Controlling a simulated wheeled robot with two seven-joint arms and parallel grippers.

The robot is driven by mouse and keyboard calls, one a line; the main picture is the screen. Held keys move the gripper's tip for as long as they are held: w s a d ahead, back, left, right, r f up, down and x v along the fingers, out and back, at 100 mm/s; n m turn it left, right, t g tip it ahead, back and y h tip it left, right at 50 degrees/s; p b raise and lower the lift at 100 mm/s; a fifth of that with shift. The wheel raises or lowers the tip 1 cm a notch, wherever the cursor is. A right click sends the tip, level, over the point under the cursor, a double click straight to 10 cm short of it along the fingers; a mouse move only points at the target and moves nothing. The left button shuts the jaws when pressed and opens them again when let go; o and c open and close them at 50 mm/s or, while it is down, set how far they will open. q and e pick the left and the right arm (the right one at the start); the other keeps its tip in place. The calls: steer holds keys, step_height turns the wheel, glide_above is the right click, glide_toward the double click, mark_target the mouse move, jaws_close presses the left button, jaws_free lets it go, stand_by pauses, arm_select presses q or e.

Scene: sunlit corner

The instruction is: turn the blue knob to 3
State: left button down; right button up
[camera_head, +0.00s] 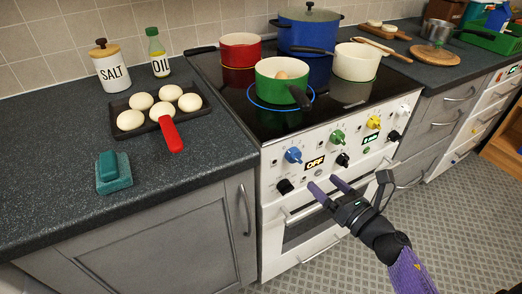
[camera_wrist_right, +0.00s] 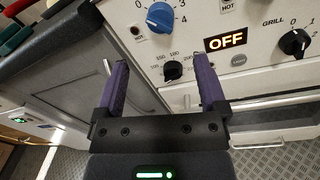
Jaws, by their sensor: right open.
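The blue knob (camera_head: 293,155) is at the left end of the upper row on the white stove front. The right wrist view shows the blue knob (camera_wrist_right: 160,17) at the top, with the numbers 2, 3 and 4 on its right side; where its pointer stands is too small to tell. My right gripper (camera_head: 324,184) is open and empty, below and a little right of the blue knob, in front of the oven. In the wrist view my open right gripper (camera_wrist_right: 162,62) points up toward the panel, apart from the knob. My left gripper is not in view.
A black knob (camera_wrist_right: 172,70) sits below the blue one, and an OFF display (camera_head: 315,163) to its right. Green (camera_head: 337,137) and yellow (camera_head: 374,122) knobs are further right. The oven handle (camera_head: 301,214) runs below. A green pot (camera_head: 272,92) stands on the hob above.

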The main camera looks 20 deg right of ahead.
mark_target(299, 161)
steer(key=w, duration=0.3)
steer(key=w+a, duration=0.1)
steer(key=w, duration=0.2)
steer(key=w+b, duration=0.1)
steer(key=w, duration=0.2)
steer(key=shift+w+a, duration=0.2)
steer(key=shift+a, duration=0.05)
jaws_close()
